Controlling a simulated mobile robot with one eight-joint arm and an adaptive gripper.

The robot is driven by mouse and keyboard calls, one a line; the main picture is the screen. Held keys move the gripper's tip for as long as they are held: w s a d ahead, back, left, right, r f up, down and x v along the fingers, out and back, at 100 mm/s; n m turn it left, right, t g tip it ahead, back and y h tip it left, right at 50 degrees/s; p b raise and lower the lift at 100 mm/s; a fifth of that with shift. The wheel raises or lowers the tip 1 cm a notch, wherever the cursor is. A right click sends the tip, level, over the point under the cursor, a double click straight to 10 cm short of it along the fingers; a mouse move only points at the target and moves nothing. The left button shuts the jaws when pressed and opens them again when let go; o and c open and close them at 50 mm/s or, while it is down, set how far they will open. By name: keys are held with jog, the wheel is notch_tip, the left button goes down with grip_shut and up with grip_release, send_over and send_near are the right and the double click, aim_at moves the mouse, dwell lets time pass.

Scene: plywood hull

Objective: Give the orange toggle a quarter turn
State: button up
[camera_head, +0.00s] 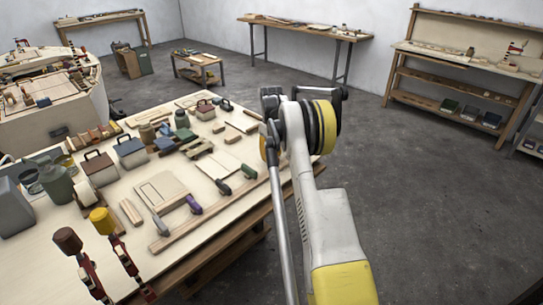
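I cannot make out an orange toggle in this view. My arm hides part of the bench edge.
Boxes with handles, including a grey-lidded box (131,152), crowd the bench's left and back. Red clamps (125,258) stand at the near-left edge, beside a yellow cylinder (102,221). The floor (430,205) to the right is clear. A shelf unit (455,85) stands behind.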

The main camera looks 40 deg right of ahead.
aim_at(271, 154)
notch_tip(271, 154, up, 12)
dwell(0.7)
jog(key=shift+a+r, duration=0.1)
dwell(0.3)
jog(key=s+a+r+t+b, duration=0.1)
jog(key=s+a+r, duration=0.25)
jog(key=a, duration=0.45)
jog(key=s+a+r+t+h, duration=0.1)
jog(key=s+a+r, duration=0.3)
jog(key=a, duration=0.5)
jog(key=s+a+r+t+b, duration=0.1)
jog(key=s+a+r, duration=0.1)
jog(key=a+r, duration=0.5)
jog(key=s+a+f+t, duration=0.1)
jog(key=s+a+f, duration=0.2)
jog(key=s+a, duration=0.2)
jog(key=s+a+f+t, duration=0.1)
jog(key=s+a+f, duration=0.3)
jog(key=s, duration=0.5)
jog(key=s+a+f+t+y, duration=0.1)
jog(key=s+a+f+t, duration=0.1)
jog(key=s+a+f, duration=0.2)
jog(key=s+a, duration=0.3)
jog(key=shift+a+b, duration=0.3)
jog(key=shift+b, duration=0.1)
